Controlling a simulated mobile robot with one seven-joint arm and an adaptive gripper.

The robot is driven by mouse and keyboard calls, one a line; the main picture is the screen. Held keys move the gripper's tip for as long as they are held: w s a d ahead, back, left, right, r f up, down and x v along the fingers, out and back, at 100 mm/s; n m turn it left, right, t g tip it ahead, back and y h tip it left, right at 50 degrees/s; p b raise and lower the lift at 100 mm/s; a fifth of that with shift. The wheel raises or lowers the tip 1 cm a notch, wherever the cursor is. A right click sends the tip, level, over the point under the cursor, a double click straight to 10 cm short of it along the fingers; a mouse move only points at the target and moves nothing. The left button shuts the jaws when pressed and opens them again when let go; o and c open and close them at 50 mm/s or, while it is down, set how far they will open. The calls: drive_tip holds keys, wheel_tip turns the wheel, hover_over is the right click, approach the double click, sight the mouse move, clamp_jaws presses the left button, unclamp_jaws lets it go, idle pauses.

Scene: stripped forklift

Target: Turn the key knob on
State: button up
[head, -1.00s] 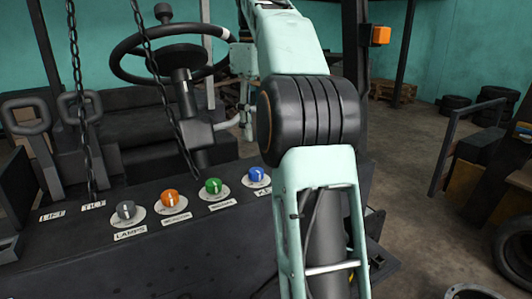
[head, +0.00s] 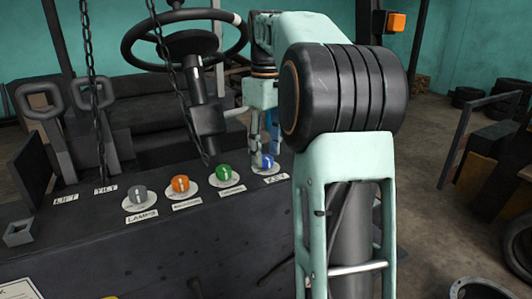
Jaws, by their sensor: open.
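The key knob (head: 266,161) is the blue knob on a white round plate, at the right end of the row on the dark panel (head: 190,235), above the label KEY. My gripper (head: 265,154) points down at the blue knob and is open. Its fingers reach down to the knob and overlap it in the view. I cannot tell whether they touch it. The gripper hides part of the knob, so the way its pointer faces is not clear.
Left of it stand a green knob (head: 224,174), an orange knob (head: 180,185) and a grey knob (head: 140,194). The steering wheel (head: 186,38) and hanging chains (head: 102,140) are behind and left. Two levers (head: 40,100) stand at the far left.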

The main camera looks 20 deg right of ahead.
drive_tip(key=shift+f, duration=0.55)
drive_tip(key=shift+c, duration=0.5)
drive_tip(key=c, duration=1.1)
drive_tip(key=shift+o, duration=0.2)
drive_tip(key=m, duration=0.5)
drive_tip(key=shift+m, duration=0.4)
drive_tip(key=m, duration=0.6)
